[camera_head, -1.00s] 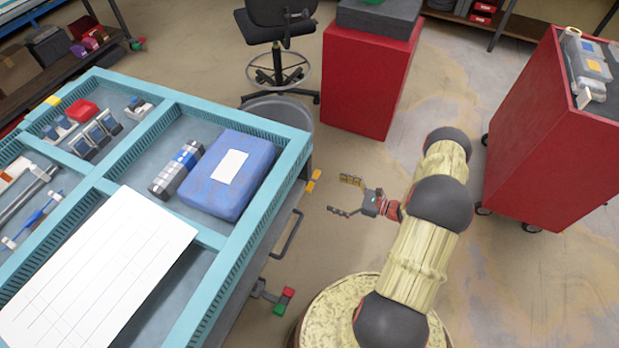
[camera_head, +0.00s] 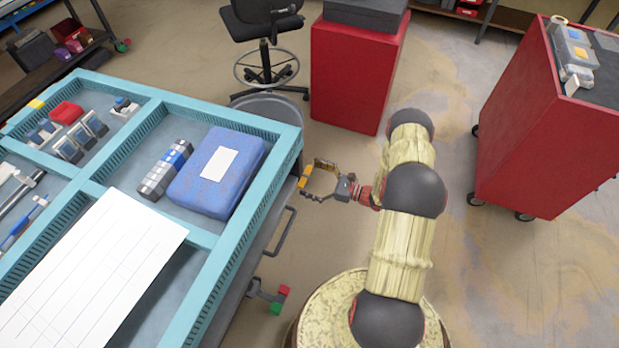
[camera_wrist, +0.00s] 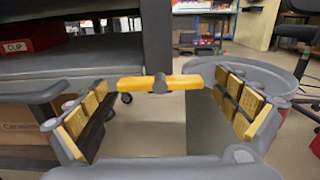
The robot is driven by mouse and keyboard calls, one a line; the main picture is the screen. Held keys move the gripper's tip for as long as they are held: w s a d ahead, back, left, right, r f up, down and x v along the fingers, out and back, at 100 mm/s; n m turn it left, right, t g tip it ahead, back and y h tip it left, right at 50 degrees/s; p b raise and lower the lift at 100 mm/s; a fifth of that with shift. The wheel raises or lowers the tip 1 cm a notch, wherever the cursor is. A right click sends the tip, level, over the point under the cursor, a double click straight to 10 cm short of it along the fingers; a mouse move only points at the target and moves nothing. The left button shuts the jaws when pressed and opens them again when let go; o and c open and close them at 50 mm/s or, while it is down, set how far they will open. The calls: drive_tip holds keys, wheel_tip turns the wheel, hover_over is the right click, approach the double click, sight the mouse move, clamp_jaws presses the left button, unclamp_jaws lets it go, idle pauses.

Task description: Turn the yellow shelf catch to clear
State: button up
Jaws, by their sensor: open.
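The yellow shelf catch (camera_wrist: 160,83) is a flat bar with a dark round pivot at its middle. It lies level across the wrist view, in front of a dark upright post. In the head view the catch (camera_head: 303,176) shows small at the cart's right side, partly confused with my fingers. My gripper (camera_wrist: 162,92) is open, with one yellow-padded finger on each side of the catch. The bar's ends lie close to the pads; I cannot tell whether they touch. In the head view my gripper (camera_head: 312,180) is beside the cart's edge.
The blue-framed tray cart (camera_head: 240,205) holds a blue box (camera_head: 216,190) and a white sheet (camera_head: 95,265). A dark handle (camera_head: 283,232) and a red-green piece (camera_head: 279,300) stick out from its side. A grey bin (camera_wrist: 262,78) stands behind. Red cabinets (camera_head: 350,75) stand farther back.

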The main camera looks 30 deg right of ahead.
drive_tip(key=shift+c, duration=0.8)
drive_tip(key=c, duration=0.9)
drive_tip(key=shift+c, duration=0.2)
drive_tip(key=shift+n, duration=0.3)
drive_tip(key=n+b, duration=0.2)
drive_tip(key=n, duration=0.3)
drive_tip(key=n+b, duration=0.2)
drive_tip(key=n, duration=0.4)
drive_tip(key=n+b, duration=0.2)
drive_tip(key=n, duration=0.4)
drive_tip(key=shift+s+a+f, duration=0.2)
drive_tip(key=shift+f, duration=0.15)
drive_tip(key=shift+n+b, duration=0.3)
